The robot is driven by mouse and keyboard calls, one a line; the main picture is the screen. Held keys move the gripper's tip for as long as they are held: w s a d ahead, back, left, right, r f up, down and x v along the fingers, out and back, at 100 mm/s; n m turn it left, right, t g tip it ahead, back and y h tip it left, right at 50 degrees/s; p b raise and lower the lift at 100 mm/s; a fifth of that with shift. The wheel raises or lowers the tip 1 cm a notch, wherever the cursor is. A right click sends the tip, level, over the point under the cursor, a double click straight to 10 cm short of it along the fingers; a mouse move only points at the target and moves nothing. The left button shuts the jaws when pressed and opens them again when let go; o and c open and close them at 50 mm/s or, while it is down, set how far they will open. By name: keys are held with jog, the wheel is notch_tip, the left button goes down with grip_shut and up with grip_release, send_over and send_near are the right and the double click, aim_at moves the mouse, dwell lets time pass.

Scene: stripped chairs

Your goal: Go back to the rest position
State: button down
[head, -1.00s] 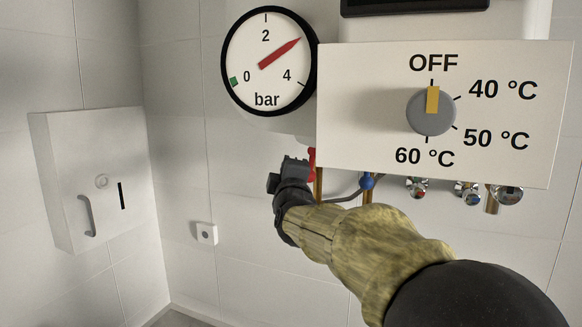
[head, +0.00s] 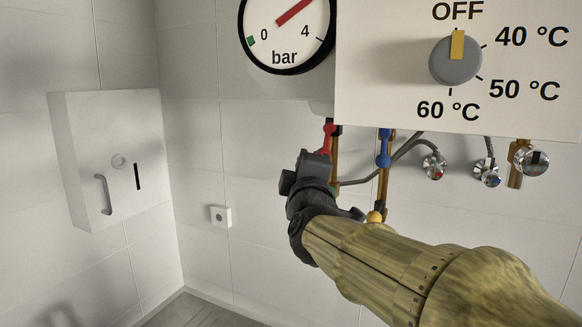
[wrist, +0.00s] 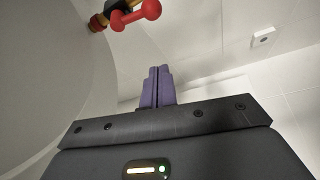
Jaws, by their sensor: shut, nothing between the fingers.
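My gripper (wrist: 156,88) is shut, its two purple fingers together with nothing between them in the wrist view. In the head view my arm reaches up from the lower right, and the dark wrist (head: 312,190) is in front of the wall below the boiler panel. The fingers themselves are hard to make out there. The red valve handle (head: 328,138) is just above and behind the wrist. It also shows at the top of the wrist view (wrist: 136,14), apart from the fingers.
A white panel (head: 400,75) with a grey knob (head: 455,60) pointing to OFF hangs above the arm, beside a pressure gauge (head: 287,30). A blue valve handle (head: 384,147) and chrome valves (head: 487,172) are below it. A wall cabinet (head: 112,160) is at left. The left floor looks clear.

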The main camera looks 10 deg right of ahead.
jog(key=shift+w, duration=0.15)
notch_tip(320, 180, down, 27)
jog(key=s+a+m+g+y+b, duration=0.25)
jog(key=m+g, duration=0.25)
jog(key=g, duration=0.3)
jog(key=s+d+f+m+g+b, duration=0.1)
jog(key=s+f+m+g, duration=0.3)
jog(key=s+f, duration=0.4)
jog(key=s+d+f+m+g+b, duration=0.2)
jog(key=s+f+m+g, duration=0.2)
jog(key=s+f, duration=0.4)
notch_tip(320, 180, down, 5)
jog(key=shift+f+m+g+b, duration=0.1)
jog(key=shift+m+g+b, duration=0.2)
jog(key=shift+m+g, duration=0.1)
